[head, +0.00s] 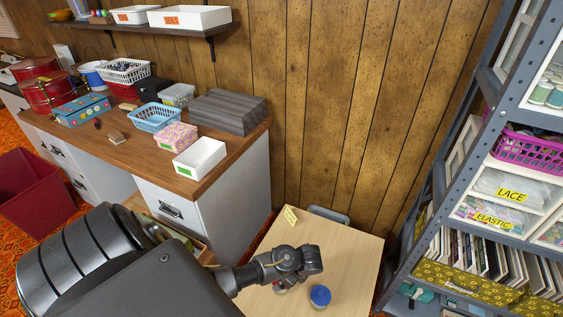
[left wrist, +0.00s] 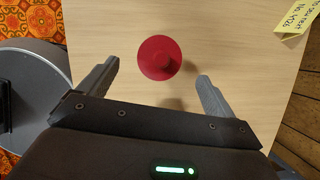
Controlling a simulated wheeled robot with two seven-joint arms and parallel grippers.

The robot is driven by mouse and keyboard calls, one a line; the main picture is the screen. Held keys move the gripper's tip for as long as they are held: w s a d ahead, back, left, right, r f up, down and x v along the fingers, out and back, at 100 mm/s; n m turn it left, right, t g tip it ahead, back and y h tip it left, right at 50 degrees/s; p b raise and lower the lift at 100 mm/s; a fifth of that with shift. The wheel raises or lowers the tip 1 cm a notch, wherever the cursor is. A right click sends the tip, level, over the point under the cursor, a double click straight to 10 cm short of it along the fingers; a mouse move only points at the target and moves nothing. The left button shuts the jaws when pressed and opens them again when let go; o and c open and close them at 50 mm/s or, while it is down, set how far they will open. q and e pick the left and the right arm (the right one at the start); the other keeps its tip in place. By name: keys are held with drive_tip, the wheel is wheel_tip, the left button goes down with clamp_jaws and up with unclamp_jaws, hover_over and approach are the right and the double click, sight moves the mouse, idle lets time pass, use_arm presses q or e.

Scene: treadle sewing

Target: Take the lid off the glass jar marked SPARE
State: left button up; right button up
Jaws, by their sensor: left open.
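My left gripper (left wrist: 157,72) is open, with one finger on each side of the lid and clear gaps to both. In the head view my left gripper (head: 292,264) is over the table, and a jar (head: 279,288) shows partly below it, mostly hidden. A jar with a blue lid (head: 320,296) stands to its right. I cannot read a SPARE mark on either jar. My right gripper is not in view.
A yellow note card (head: 290,215) stands at the table's back left corner. A grey shelf rack (head: 440,190) stands to the right. A desk (head: 150,150) with baskets and boxes is at the left. The table's back right is clear.

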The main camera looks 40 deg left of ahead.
use_arm(q)
drive_tip(key=shift+a+b+x, duration=0.15)
drive_tip(key=shift+b+x, duration=0.1)
drive_tip(key=shift+x, duration=1.1)
drive_tip(key=shift+a+b+x, duration=0.1)
drive_tip(key=shift+b+x, duration=0.15)
drive_tip(key=shift+x, duration=1.1)
drive_tip(key=shift+r, duration=0.2)
drive_tip(key=c, duration=1.1)
